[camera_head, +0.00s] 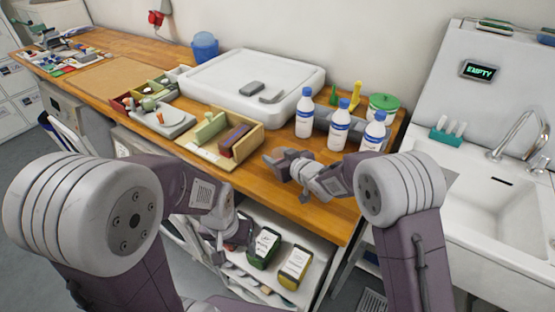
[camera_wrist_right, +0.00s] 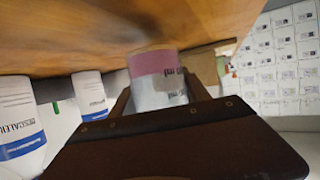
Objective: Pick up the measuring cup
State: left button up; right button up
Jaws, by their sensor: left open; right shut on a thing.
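The measuring cup (camera_wrist_right: 157,82) shows in the right wrist view as a small pale cup with a pink band and printed "ml" marking. My right gripper (camera_wrist_right: 160,95) is shut on it, one finger on each side. The wooden worktop fills the picture just beyond the cup; I cannot tell whether they touch. In the head view my right gripper (camera_head: 280,163) is low over the worktop, right of the wooden box, and the cup cannot be made out there. My left gripper (camera_head: 236,236) is open in front of the shelf below the worktop, its fingers partly hidden.
White bottles with blue caps (camera_head: 340,125) stand behind my right gripper. A wooden box (camera_head: 255,140) with items is to its left. A large white tray (camera_head: 215,85) lies behind. A sink (camera_head: 500,205) is at right. The shelf below holds dark packets (camera_head: 264,247).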

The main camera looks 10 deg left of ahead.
notch_tip(320, 180, up, 2)
jog(key=shift+r, duration=0.2)
jog(key=w+d+r+p, duration=0.1)
jog(key=d+r+p, duration=0.1)
jog(key=d, duration=0.3)
jog(key=w+d+r+p, duration=0.1)
jog(key=d+r, duration=0.3)
jog(key=d, duration=0.2)
jog(key=shift+d+r+p, duration=0.25)
jog(key=shift+r+p, duration=0.1)
jog(key=shift+r, duration=0.05)
jog(key=shift+w, duration=0.1)
dwell(1.9)
